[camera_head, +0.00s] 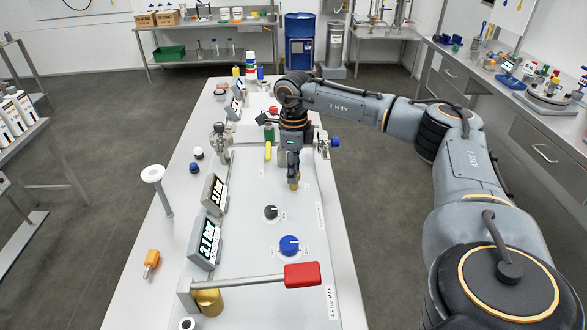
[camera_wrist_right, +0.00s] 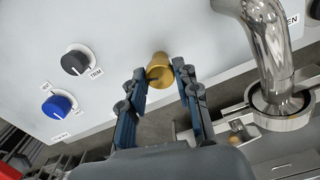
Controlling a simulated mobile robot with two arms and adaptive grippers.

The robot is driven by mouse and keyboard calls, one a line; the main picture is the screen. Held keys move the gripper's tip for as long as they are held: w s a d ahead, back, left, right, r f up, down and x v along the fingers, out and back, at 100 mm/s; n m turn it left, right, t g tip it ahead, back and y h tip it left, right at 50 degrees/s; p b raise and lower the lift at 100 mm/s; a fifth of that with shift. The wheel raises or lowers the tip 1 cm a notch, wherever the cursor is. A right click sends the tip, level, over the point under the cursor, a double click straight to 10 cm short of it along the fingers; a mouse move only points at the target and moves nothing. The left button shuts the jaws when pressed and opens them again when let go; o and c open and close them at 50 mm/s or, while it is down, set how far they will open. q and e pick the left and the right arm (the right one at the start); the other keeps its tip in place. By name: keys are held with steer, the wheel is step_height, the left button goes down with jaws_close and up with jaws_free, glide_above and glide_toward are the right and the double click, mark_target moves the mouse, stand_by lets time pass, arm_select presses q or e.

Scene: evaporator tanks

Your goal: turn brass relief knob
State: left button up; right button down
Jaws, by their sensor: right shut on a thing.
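The brass relief knob (camera_wrist_right: 160,68) sticks out of the white panel in the right wrist view. In the head view it shows as a small brass piece (camera_head: 294,184) just below my right gripper (camera_head: 293,170). In the right wrist view my right gripper (camera_wrist_right: 158,78) has one finger on each side of the knob and is shut on it. The fingertips cover parts of the knob's sides. My left gripper is not in either view.
A black trim knob (camera_head: 271,212) and a blue knob (camera_head: 290,245) sit on the panel nearby. A red-handled lever (camera_head: 302,275) spans the near end. A bent metal pipe (camera_wrist_right: 262,50) stands close to the gripper. Digital displays (camera_head: 205,240) line the left side.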

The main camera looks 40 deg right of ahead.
steer(key=m, duration=0.3)
steer(key=shift+m, duration=0.4)
steer(key=shift+m+p, duration=0.35)
steer(key=shift+m, duration=1.45)
steer(key=c, duration=1)
jaws_free()
steer(key=shift+r, duration=0.1)
step_height(320, 180, up, 12)
steer(key=shift+f, duration=0.1)
